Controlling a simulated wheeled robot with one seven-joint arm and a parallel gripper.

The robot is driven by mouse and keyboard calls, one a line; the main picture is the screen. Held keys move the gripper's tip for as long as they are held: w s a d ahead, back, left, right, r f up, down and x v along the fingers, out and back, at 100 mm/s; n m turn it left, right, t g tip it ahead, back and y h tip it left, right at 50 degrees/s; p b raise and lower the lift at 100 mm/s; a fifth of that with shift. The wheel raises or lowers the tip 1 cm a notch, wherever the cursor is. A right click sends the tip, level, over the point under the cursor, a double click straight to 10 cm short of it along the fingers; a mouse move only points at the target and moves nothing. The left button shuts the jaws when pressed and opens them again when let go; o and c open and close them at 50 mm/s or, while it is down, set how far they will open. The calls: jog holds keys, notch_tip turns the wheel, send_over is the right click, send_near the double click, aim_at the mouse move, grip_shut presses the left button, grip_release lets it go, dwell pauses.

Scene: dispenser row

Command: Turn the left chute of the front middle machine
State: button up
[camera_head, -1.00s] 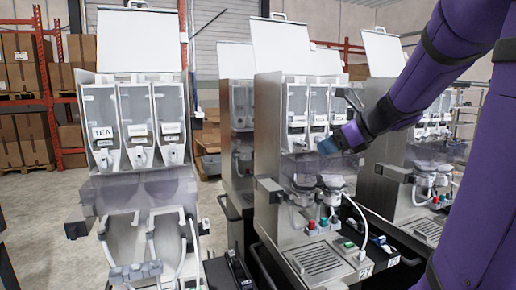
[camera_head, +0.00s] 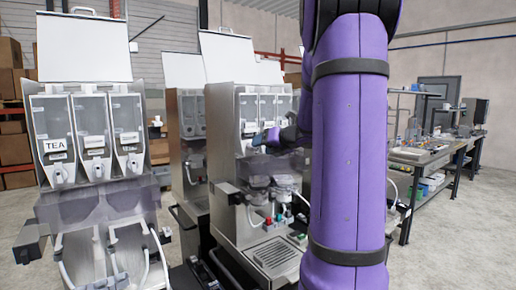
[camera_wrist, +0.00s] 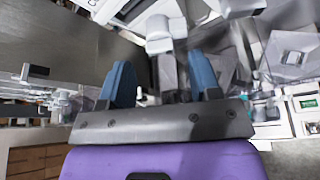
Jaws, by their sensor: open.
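The middle machine (camera_head: 222,125) is a steel dispenser with a raised white lid and a row of clear canisters. Its leftmost canister (camera_head: 249,108) shows in the head view; the chute under it is small and partly hidden by my gripper. My gripper (camera_head: 262,138) is at the front of this machine, just below the canisters. In the wrist view my gripper (camera_wrist: 163,80) is open, its two blue fingers apart. A grey chute-like part (camera_wrist: 168,72) lies between the fingers in that view, below a white block (camera_wrist: 158,35). I cannot tell whether the fingers touch it.
A machine labelled TEA (camera_head: 90,130) stands at the left. Another machine (camera_head: 187,130) stands behind the middle one. A drip tray (camera_head: 272,253) is low on the middle machine. A long workbench (camera_head: 425,155) stands at the right, with open floor before it. My purple arm hides the right side.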

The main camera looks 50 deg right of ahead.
jog(key=shift+x, duration=1.35)
jog(key=c, duration=0.9)
jog(key=shift+a+n+g+h, duration=0.2)
jog(key=shift+n+g+h, duration=0.15)
jog(key=shift+n+h, duration=1.65)
jog(key=shift+a+n+g+h, duration=0.3)
jog(key=shift+n+h, duration=0.9)
jog(key=shift+n, duration=1.5)
jog(key=shift+d, duration=0.1)
